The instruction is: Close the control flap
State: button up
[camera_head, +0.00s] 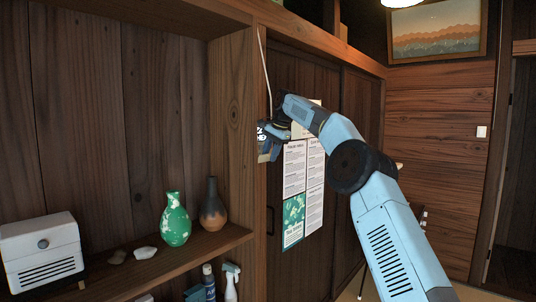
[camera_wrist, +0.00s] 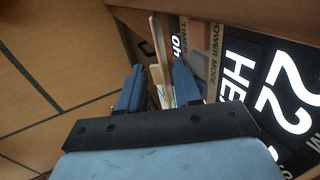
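A wall control panel shows at the right of the wrist view, with a black display (camera_wrist: 275,85) reading "22" and a strip of labels (camera_wrist: 212,45) reading "POWER MODE" and "TIMER". A narrow pale upright piece (camera_wrist: 157,45) stands beside the labels; it looks like the edge of the open flap, though I cannot be sure. My gripper (camera_wrist: 159,70) is open, its two blue fingers apart around the line of this piece; I cannot tell whether either touches it. In the head view my gripper (camera_head: 270,148) is at the panel (camera_head: 263,150) and hides much of it.
A wooden shelf (camera_head: 170,262) on the left holds a green vase (camera_head: 175,220), a dark vase (camera_head: 213,206) and a white box (camera_head: 42,252). A wooden post (camera_head: 238,110) stands left of my gripper.

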jog(key=shift+r, duration=0.15)
jog(key=s+d+r, duration=0.4)
jog(key=s+d, duration=0.4)
jog(key=d, duration=0.3)
jog(key=shift+s, duration=0.25)
dwell(1.3)
jog(key=shift+r, duration=0.1)
jog(key=shift+c, duration=0.4)
